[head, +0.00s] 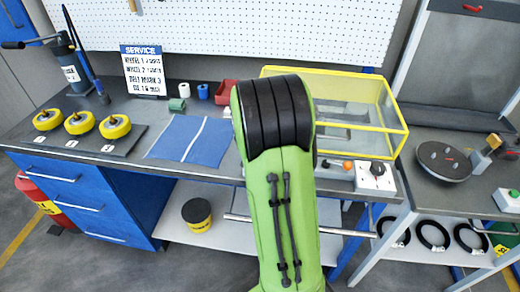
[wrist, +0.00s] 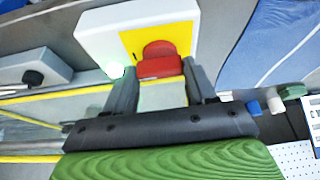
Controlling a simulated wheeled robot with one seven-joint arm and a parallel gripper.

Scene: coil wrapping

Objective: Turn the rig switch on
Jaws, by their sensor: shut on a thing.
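In the wrist view, the rig switch (wrist: 160,49) is a red knob on a yellow plate (wrist: 184,33) set on a white box (wrist: 100,30). My gripper (wrist: 159,68) has one dark finger on each side of the red knob and is shut on it. A small pale green spot (wrist: 115,70) shows at the box's edge; I cannot tell whether it is a lit lamp. In the head view my green arm hides the gripper and the red switch.
A yellow-framed clear case (head: 398,128) stands behind my arm on the bench. A white box with a black knob (head: 377,169) is to its front right. A blue mat (head: 190,140) and yellow wheels (head: 80,123) lie left. A round dark plate (head: 443,160) is at right.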

